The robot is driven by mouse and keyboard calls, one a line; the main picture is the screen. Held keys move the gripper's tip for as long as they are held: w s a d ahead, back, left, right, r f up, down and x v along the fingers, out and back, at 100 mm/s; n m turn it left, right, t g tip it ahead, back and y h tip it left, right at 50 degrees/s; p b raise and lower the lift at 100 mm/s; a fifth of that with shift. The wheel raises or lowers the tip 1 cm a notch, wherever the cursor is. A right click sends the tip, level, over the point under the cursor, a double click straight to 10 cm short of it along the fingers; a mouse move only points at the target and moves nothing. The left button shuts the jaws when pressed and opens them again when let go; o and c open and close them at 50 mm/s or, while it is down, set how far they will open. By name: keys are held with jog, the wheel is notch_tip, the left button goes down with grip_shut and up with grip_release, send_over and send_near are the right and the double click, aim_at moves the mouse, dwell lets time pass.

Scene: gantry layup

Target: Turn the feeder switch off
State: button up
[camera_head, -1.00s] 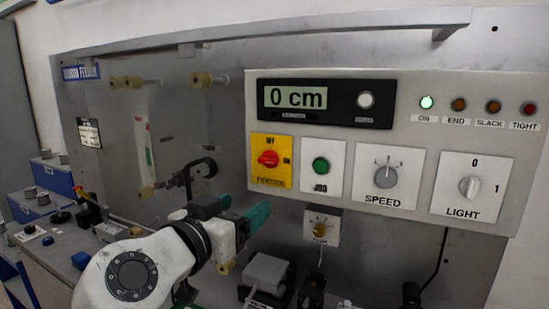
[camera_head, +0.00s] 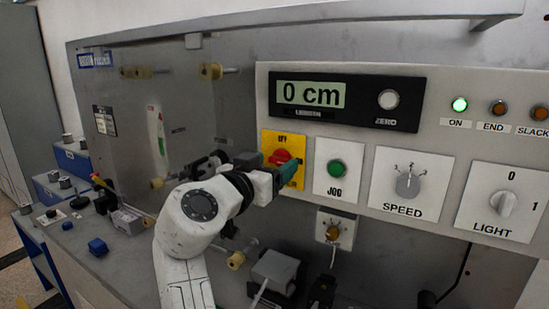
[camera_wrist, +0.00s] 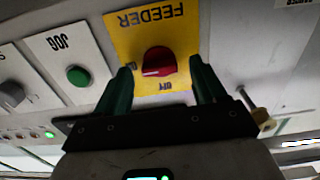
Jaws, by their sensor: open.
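The feeder switch is a red knob (camera_head: 281,157) on a yellow plate (camera_head: 298,142) at the panel's left end. In the wrist view, where the lettering is upside down, the knob (camera_wrist: 158,62) lies with its long side roughly level, in line with the ON mark; OFF is printed below it in that view. My gripper (camera_head: 285,178) is at the lower part of the yellow plate in the head view, partly covering it. In the wrist view my gripper (camera_wrist: 161,78) is open, one green finger on each side of the knob. Contact cannot be told.
Right of the switch are the green JOG button (camera_head: 336,168), the SPEED knob (camera_head: 408,184) and the LIGHT knob (camera_head: 503,204). The display (camera_head: 310,94) above reads 0 cm. The ON lamp (camera_head: 460,105) glows green. A small box with a brass knob (camera_head: 333,232) hangs below the panel.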

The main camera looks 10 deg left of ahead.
jog(key=shift+w+d, duration=0.25)
jog(key=shift+w, duration=0.4)
jog(key=shift+c, duration=0.4)
jog(key=c, duration=1)
